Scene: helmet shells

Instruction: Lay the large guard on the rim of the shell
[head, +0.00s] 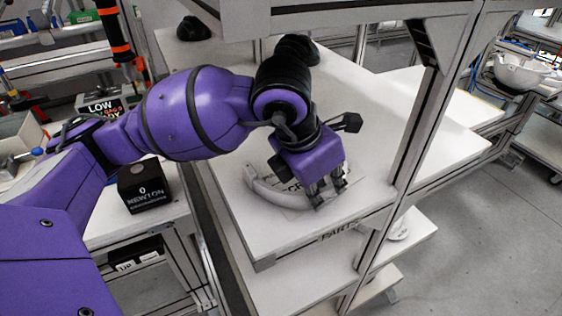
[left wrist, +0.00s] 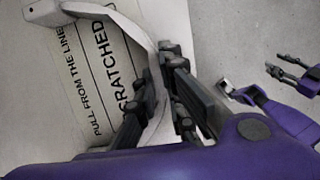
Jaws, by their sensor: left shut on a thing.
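The large guard (head: 262,188) is a pale curved strip lying at or just above the white shelf, over a printed sheet. My left gripper (head: 327,194) is shut on it near one end. In the left wrist view the guard (left wrist: 135,38) runs from the upper left down between the fingers (left wrist: 160,105). A white bowl-like shell (head: 520,72) is at the far right, away from my left gripper. My right gripper (left wrist: 287,70) shows small in the left wrist view, its fingers apart and empty.
The printed sheet (left wrist: 85,75) lies flat on the parts shelf (head: 240,220). A grey frame post (head: 420,130) stands right of my left gripper. Dark rounded objects (head: 193,28) sit at the back. A black box (head: 143,187) is on the left bench.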

